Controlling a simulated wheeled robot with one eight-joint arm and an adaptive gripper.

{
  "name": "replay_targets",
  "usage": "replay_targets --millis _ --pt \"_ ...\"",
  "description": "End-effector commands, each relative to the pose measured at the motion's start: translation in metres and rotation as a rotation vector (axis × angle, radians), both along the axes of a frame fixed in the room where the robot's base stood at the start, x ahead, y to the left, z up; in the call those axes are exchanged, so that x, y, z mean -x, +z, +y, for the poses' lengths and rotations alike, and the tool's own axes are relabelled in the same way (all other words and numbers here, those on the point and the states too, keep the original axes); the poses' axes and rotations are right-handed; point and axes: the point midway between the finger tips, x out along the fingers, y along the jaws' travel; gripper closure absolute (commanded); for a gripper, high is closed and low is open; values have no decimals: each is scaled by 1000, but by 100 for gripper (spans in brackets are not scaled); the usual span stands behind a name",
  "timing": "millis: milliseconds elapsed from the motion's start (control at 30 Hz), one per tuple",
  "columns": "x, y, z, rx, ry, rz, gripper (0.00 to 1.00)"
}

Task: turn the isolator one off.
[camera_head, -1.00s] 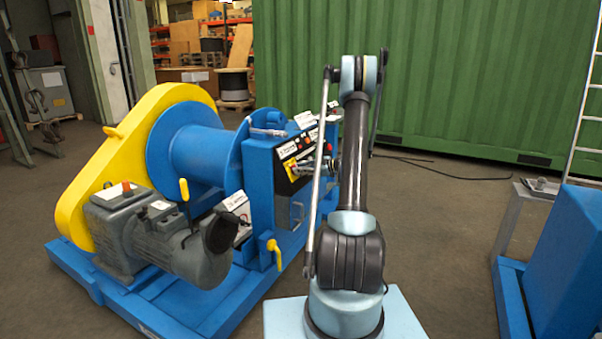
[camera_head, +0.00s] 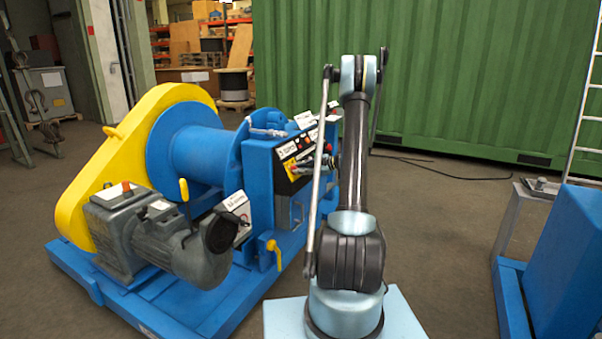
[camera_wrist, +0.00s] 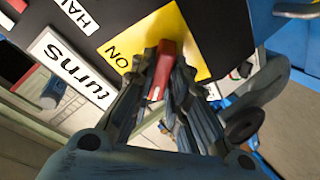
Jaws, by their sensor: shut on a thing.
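The isolator is a red handle (camera_wrist: 163,66) on a yellow plate (camera_wrist: 196,55), set on a black panel; the word ON shows on the plate beside the handle. In the wrist view my gripper (camera_wrist: 162,84) has its fingers around the red handle, one on each side, and is shut on it. The handle runs nearly upright in that picture, and its lower end is partly hidden between the fingers. In the head view the yellow plate (camera_head: 290,169) shows small on the winch's panel, and my gripper (camera_head: 318,163) is beside it, partly hidden by my arm.
The panel belongs to a blue winch (camera_head: 205,150) with a yellow chain guard (camera_head: 95,190) and a grey motor (camera_head: 180,245). White labels (camera_wrist: 70,65) sit beside the isolator. A green container (camera_head: 450,80) stands behind; open floor (camera_head: 440,230) lies right of my arm.

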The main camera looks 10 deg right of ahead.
Motion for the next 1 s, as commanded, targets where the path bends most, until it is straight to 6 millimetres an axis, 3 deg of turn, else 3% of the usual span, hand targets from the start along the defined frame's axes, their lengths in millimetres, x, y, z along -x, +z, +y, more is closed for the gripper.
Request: replay_targets --millis 100,133,200,667,1000 --pt "3 -1 5 1 12 2 100" --pt "3 -1 5 1 12 2 80" --pt "3 -1 5 2 11 3 65" --pt "4 2 -6 1 1 2 65" --pt "30 19 -56 1 1 2 65"
